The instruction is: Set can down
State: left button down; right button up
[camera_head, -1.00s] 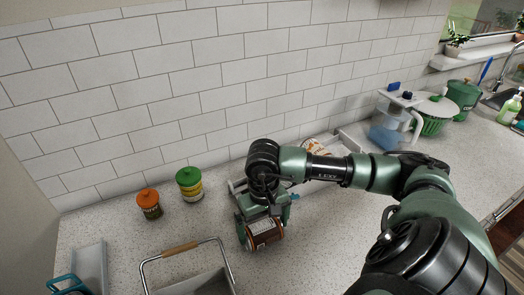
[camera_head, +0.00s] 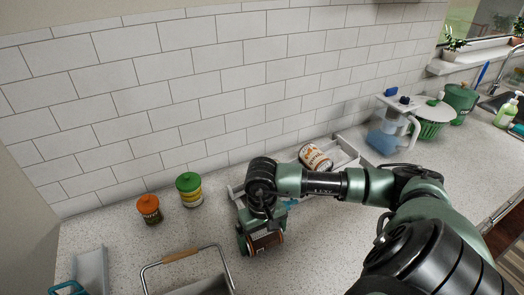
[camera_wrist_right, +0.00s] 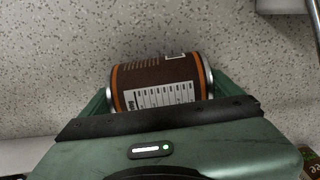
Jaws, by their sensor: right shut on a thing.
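I cannot tell whether the can touches the counter (camera_wrist_right: 60,60). The fingers are shut on it. My left gripper is not in view.
A white tray (camera_head: 348,150) with a cream-and-brown can (camera_head: 315,158) stands behind my right arm. An orange-lidded jar (camera_head: 149,208) and a green-lidded jar (camera_head: 190,190) stand left. A wire-handled basket (camera_head: 205,285) is at front left. A pitcher (camera_head: 388,130) is at back right.

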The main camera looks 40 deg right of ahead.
aim_at(262, 231)
jog(key=shift+w+r, duration=0.1)
jog(key=shift+r, duration=0.5)
notch_tip(262, 231, up, 19)
jog(key=b, duration=0.3)
jog(key=shift+f, duration=0.1)
